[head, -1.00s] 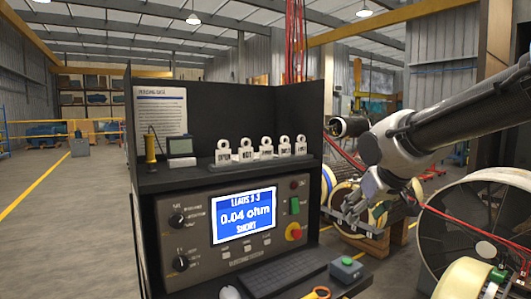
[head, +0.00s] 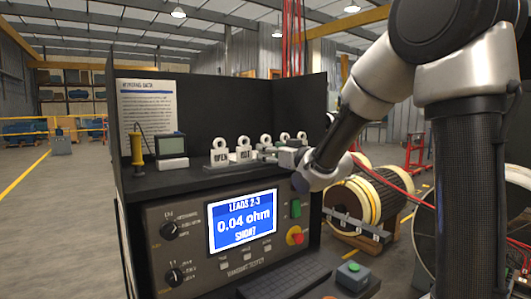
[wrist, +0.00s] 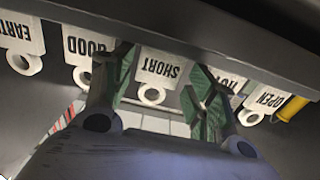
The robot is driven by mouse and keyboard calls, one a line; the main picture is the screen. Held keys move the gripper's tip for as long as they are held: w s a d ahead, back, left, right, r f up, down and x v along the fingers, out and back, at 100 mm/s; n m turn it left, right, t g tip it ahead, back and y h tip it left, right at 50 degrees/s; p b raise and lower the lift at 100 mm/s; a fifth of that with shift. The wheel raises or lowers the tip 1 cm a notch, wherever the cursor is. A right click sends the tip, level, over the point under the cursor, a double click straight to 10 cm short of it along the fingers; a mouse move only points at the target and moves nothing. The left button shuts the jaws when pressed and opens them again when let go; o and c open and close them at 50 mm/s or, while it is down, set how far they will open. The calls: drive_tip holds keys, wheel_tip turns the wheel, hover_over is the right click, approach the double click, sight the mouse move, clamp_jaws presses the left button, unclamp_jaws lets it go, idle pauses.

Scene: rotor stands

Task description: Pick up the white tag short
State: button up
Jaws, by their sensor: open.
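The white tag marked SHORT (wrist: 160,68) hangs in the middle of the wrist view, its lettering upside down and its ring at the lower end in the picture. My gripper (wrist: 155,105) is open, with one green-padded finger on each side of this tag. I cannot tell whether the fingers touch it. In the head view my gripper (head: 277,156) is at the row of tags on the black bench, and its fingers partly cover the middle tag (head: 266,142).
Tags marked GOOD (wrist: 88,52) and EARTH (wrist: 22,38) stand on one side, and OPEN (wrist: 265,100) and a partly hidden tag (wrist: 232,82) on the other. The tester screen (head: 243,220) reads 0.04 ohm SHORT. A yellow-handled probe (head: 136,148) stands left of the tags.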

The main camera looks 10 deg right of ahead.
drive_tip(key=shift+x, duration=1.45)
drive_tip(key=c, duration=0.6)
drive_tip(key=shift+o, duration=0.2)
wheel_tip(320, 180, up, 10)
drive_tip(key=shift+r, duration=0.1)
